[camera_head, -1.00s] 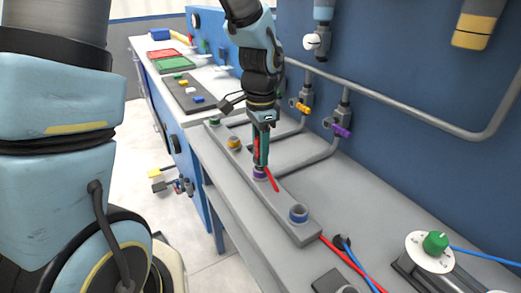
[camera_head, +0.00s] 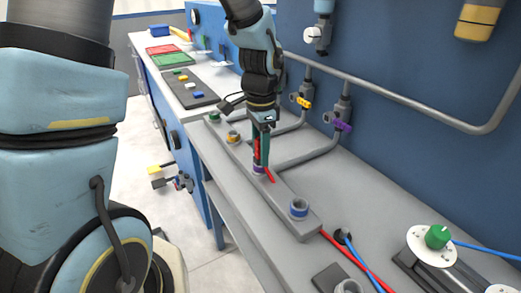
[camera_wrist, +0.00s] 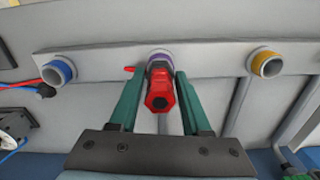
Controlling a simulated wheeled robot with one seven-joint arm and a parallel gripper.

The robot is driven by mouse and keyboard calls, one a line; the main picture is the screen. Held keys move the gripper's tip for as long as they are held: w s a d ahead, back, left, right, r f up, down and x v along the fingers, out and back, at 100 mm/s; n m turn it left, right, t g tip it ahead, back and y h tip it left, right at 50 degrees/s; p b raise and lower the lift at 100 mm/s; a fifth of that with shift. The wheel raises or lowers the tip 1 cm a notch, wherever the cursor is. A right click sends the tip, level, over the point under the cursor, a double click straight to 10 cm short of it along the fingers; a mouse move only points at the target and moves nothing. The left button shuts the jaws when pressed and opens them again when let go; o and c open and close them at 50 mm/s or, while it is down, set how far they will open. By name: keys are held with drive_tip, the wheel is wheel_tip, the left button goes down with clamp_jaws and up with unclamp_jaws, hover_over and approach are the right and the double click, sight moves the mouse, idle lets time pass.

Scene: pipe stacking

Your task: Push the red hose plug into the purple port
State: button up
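The red hose plug (camera_wrist: 159,88) stands upright at the purple port (camera_wrist: 158,54), its lower end in or against the port's ring. How deep it sits is hard to tell. The plug also shows in the head view (camera_head: 257,149), above the purple port (camera_head: 258,169). A short red hose end sticks out low beside the plug. My gripper (camera_wrist: 161,76) points down with one green finger on each side of the plug. Narrow gaps show between fingers and plug in the wrist view, so it looks open around it. The gripper also shows in the head view (camera_head: 261,160).
The grey port bar (camera_head: 277,200) also carries a blue port (camera_head: 299,208), a yellow port (camera_head: 233,137) and a green port (camera_head: 214,117). Grey pipes and a purple-handled valve (camera_head: 343,125) run along the wall behind. Red and blue hoses lie at the right.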

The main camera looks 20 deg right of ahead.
drive_tip(key=o, duration=0.4)
wheel_tip(320, 180, up, 11)
drive_tip(key=shift+f+b, duration=0.1)
drive_tip(key=shift+b, duration=0.2)
drive_tip(key=w+a+f+n, duration=0.1)
drive_tip(key=a+n, duration=0.1)
drive_tip(key=a, duration=0.2)
drive_tip(key=w+a+f+n, duration=0.1)
drive_tip(key=a+n, duration=0.1)
drive_tip(key=a, duration=0.2)
drive_tip(key=w+a+f+n, duration=0.1)
drive_tip(key=a+n, duration=0.2)
drive_tip(key=a, duration=0.1)
drive_tip(key=shift+w+t, duration=0.15)
drive_tip(key=shift+t, duration=0.15)
drive_tip(key=shift+o, duration=0.5)
drive_tip(key=s+a+f+n+t, duration=0.1)
drive_tip(key=s+a+f+n, duration=0.1)
drive_tip(key=a+n, duration=0.6)
drive_tip(key=a+f, duration=0.1)
drive_tip(key=a, duration=0.3)
drive_tip(key=shift+a+f+n+p, duration=0.15)
drive_tip(key=shift+a+n+p, duration=0.15)
drive_tip(key=shift+a+n, duration=0.1)
drive_tip(key=shift+o, duration=0.8)
drive_tip(key=shift+a+f, duration=0.1)
drive_tip(key=shift+a, duration=0.15)
drive_tip(key=shift+o, duration=0.6)
